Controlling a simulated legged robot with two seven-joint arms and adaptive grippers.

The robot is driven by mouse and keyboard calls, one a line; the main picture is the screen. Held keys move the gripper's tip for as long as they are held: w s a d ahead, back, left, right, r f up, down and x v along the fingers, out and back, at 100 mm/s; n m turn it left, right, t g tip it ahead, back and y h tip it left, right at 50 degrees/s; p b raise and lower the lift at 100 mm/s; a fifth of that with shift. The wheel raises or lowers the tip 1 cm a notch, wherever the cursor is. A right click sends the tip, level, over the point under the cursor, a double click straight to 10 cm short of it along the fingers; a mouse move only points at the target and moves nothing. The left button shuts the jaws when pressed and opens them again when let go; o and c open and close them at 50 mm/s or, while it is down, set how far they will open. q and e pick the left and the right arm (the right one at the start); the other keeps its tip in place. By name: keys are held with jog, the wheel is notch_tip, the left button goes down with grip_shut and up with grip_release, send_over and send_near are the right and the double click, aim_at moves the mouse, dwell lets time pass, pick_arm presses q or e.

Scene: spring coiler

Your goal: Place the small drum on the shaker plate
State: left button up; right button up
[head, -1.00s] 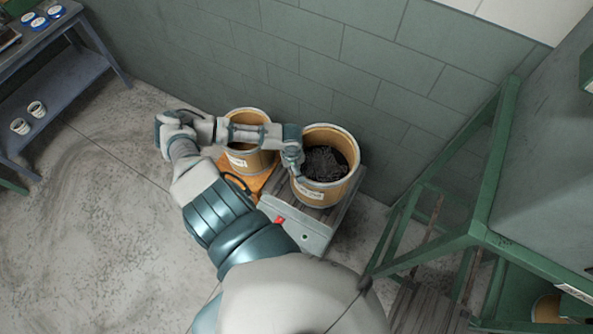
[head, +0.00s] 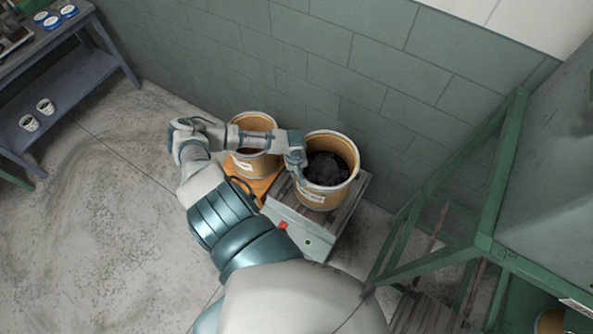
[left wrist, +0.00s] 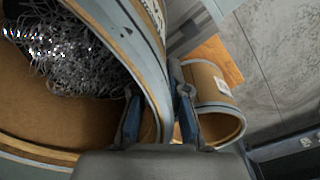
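A tan drum (head: 315,196) with a pale rim and dark, tangled metal pieces inside stands upright on the grey shaker plate (head: 349,206). A second tan drum (head: 258,165), which looks slightly smaller, stands on an orange board (head: 265,185) to its left, partly hidden by my arm. My left gripper (head: 298,177) is at the left rim of the filled drum. In the left wrist view, its fingers (left wrist: 158,95) are spread, one inside the filled drum's wall (left wrist: 110,20) and one outside, with a gap beside the outer finger. My right gripper is not in view.
The plate's grey housing (head: 300,232) has a red switch. A green frame (head: 452,225) stands at the right, and a block wall (head: 330,70) runs behind the drums. A dark shelf table (head: 70,90) with small tubs is at the far left. Floor at the left is clear.

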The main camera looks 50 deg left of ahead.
pick_arm(q)
jog(key=shift+o, duration=0.5)
jog(key=shift+a, duration=0.1)
notch_tip(320, 180, up, 12)
jog(key=shift+s+a, duration=0.2)
jog(key=shift+a, duration=0.15)
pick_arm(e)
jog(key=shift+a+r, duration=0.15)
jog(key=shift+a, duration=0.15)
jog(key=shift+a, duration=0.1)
pick_arm(q)
jog(key=shift+d, duration=0.1)
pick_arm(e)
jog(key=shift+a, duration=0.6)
